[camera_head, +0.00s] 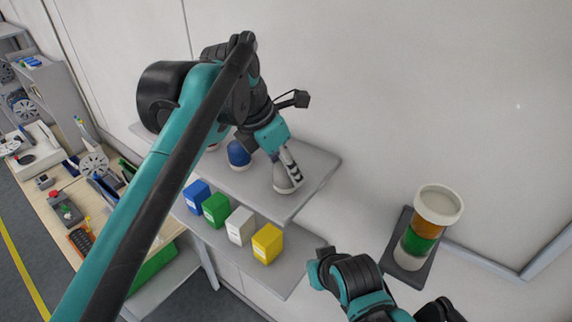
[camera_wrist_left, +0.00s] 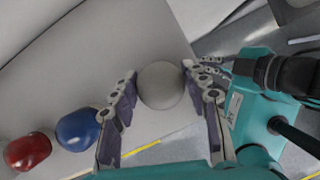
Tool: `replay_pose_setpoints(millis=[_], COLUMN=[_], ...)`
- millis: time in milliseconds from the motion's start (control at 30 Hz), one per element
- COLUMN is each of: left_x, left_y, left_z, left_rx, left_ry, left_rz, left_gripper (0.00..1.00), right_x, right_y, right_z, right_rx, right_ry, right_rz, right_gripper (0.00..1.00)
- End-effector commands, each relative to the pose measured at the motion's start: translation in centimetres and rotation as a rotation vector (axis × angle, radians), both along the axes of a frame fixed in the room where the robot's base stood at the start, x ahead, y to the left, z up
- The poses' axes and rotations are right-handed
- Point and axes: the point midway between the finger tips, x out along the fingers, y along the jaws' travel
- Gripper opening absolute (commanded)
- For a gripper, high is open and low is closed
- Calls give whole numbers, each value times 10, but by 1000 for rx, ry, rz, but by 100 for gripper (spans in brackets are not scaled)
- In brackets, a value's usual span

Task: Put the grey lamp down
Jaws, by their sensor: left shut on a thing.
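The grey lamp (camera_head: 284,182) is a rounded dome at the right part of the upper grey shelf (camera_head: 318,166). In the left wrist view the lamp (camera_wrist_left: 160,86) sits between both fingers. My left gripper (camera_head: 290,168) is shut on it from above. I cannot tell whether its underside touches the shelf. A blue lamp (camera_head: 238,153) stands to its left on the same shelf. The left wrist view also shows a red lamp (camera_wrist_left: 27,151) farther left. Part of my right arm shows at the bottom right of the head view, but its jaws do not.
The lower shelf (camera_head: 283,282) holds a blue box (camera_head: 197,197), green box (camera_head: 216,209), white box (camera_head: 240,226) and yellow box (camera_head: 267,243). A banded signal light (camera_head: 424,238) stands at right. A cluttered workbench (camera_head: 52,185) is at left. The upper shelf's right end is clear.

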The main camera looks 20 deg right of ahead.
Motion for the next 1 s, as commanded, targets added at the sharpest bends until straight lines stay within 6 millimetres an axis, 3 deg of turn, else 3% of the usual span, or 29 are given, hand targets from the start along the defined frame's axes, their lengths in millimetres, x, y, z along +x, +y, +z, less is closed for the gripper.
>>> replay_pose_setpoints(millis=[333,367,433,767,1000], left_x=[0,0,0,0,-4], left_y=[0,0,0,0,11], left_z=[-4,-5,-4,-2,26], left_rx=[0,0,0,0,0], left_ry=[0,0,0,0,0], left_rz=[0,0,0,0,0], left_gripper=[16,48,66,66,66], right_x=[0,0,0,0,0], right_y=[0,0,0,0,0], right_z=[-2,-2,-2,0,-6], right_rx=[0,0,0,0,0], right_ry=[0,0,0,0,0], right_rz=[0,0,0,0,0], right_gripper=[0,0,0,0,0])
